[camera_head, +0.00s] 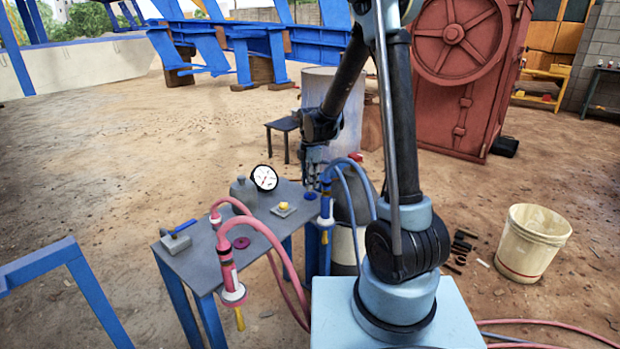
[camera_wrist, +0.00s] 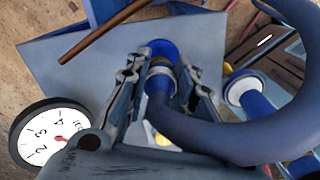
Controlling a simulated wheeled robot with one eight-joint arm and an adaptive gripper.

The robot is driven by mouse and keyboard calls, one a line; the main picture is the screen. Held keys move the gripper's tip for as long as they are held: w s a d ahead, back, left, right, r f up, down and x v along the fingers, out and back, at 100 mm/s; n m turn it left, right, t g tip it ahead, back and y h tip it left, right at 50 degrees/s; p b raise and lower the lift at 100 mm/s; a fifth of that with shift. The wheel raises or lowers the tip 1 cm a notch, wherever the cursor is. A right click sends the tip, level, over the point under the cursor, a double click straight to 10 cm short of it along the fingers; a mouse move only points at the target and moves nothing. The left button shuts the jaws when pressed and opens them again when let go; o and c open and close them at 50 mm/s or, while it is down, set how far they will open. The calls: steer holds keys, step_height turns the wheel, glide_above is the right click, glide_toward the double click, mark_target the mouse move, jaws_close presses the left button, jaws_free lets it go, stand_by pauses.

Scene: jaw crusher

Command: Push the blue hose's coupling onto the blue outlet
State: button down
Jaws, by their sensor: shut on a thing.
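My gripper (camera_wrist: 163,85) is shut on the blue hose's coupling (camera_wrist: 160,68), which has a brass-coloured band and sits between both fingers. The blue hose (camera_wrist: 240,135) bends away to the right from it. Past the coupling lies a round blue disc (camera_wrist: 162,47) on the table. What looks like the blue outlet (camera_wrist: 250,90), blue with a white collar, is to the right of my fingers and apart from the held coupling. In the head view my gripper (camera_head: 313,180) is beside the blue fitting (camera_head: 325,208) at the table's right edge; the coupling is hard to make out there.
The grey table (camera_head: 205,262) also bears a dial gauge (camera_head: 264,177), a grey bottle (camera_head: 243,193), a yellow piece on a small plate (camera_head: 284,208) and a blue-handled tool (camera_head: 177,238). A red hose fitting (camera_head: 227,268) stands at its front edge. A white bucket (camera_head: 532,243) is far right.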

steer(key=shift+f, duration=0.95)
steer(key=shift+f, duration=0.4)
stand_by(1.6)
steer(key=c, duration=1.3)
jaws_free()
steer(key=shift+r, duration=0.1)
step_height(320, 180, up, 12)
steer(key=shift+d+f, duration=0.1)
steer(key=shift+f, duration=0.05)
